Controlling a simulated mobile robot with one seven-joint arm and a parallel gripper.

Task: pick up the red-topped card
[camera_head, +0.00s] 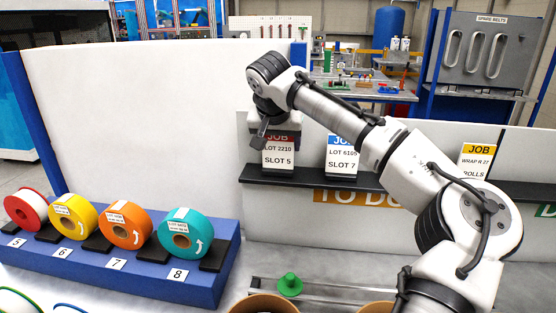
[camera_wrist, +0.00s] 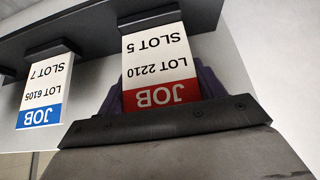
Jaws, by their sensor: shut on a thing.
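The red-topped card (camera_head: 279,156) reads JOB, LOT 2210, SLOT 5 and stands upright at the left part of the black ledge (camera_head: 310,184). In the wrist view the card (camera_wrist: 157,62) shows upside down, its red end at my gripper (camera_wrist: 160,104). My gripper (camera_head: 265,132) is shut on the card's red top edge from above. The card's lower end still meets the dark holder on the ledge; I cannot tell if it is lifted at all.
A blue-topped card (camera_head: 342,158), SLOT 7, stands to the right on the ledge, and a yellow-topped card (camera_head: 475,160) farther right. A blue rack (camera_head: 150,275) with red, yellow, orange and teal rolls stands at the lower left. A white panel (camera_head: 150,110) rises behind.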

